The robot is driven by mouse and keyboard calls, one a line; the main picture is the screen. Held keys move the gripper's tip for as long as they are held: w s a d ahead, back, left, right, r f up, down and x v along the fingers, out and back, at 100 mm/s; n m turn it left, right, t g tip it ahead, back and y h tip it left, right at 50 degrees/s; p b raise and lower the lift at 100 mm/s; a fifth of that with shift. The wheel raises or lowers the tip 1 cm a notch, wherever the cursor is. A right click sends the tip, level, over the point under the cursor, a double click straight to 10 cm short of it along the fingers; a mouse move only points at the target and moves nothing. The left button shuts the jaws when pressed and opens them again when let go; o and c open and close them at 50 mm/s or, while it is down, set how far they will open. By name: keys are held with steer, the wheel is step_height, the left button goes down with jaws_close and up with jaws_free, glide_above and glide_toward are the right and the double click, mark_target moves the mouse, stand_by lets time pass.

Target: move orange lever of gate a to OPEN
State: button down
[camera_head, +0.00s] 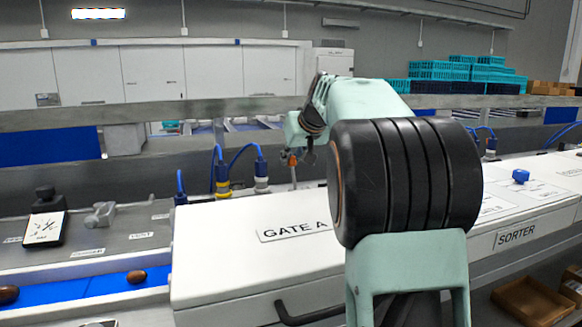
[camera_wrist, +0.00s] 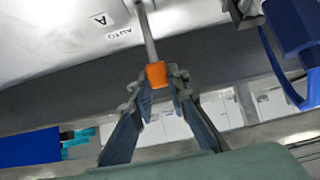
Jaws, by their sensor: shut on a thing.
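The orange lever knob (camera_wrist: 156,74) of gate A sits at the end of a thin grey rod in the wrist view. My gripper (camera_wrist: 160,84) is shut on this orange knob, with one finger on each side of it. The labels "A" and "AUTO" show on the white panel beside the rod. In the head view the lever (camera_head: 293,164) is a small orange and grey shape at my gripper (camera_head: 299,156), above the white GATE A housing (camera_head: 215,235). My arm hides much of the housing's right side. No OPEN label is readable.
Blue cables and connectors (camera_head: 261,172) stand close left of the lever. A blue knob (camera_head: 520,176) sits on the SORTER housing at right. A black handle (camera_head: 310,314) is on the front of the GATE A housing. A grey rail (camera_head: 90,188) runs behind.

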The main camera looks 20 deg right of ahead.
mark_target(293, 159)
steer(key=shift+s+t+b, duration=1.2)
steer(key=shift+t+b, duration=0.3)
steer(key=shift+b, duration=3.85)
steer(key=shift+s+r+t+b, duration=0.25)
steer(key=shift+t+b, duration=0.05)
steer(key=shift+b, duration=0.75)
steer(key=c, duration=1.8)
jaws_free()
steer(key=shift+c, duration=0.2)
steer(key=v, duration=0.7)
steer(key=shift+s, duration=0.3)
steer(key=shift+r, duration=0.15)
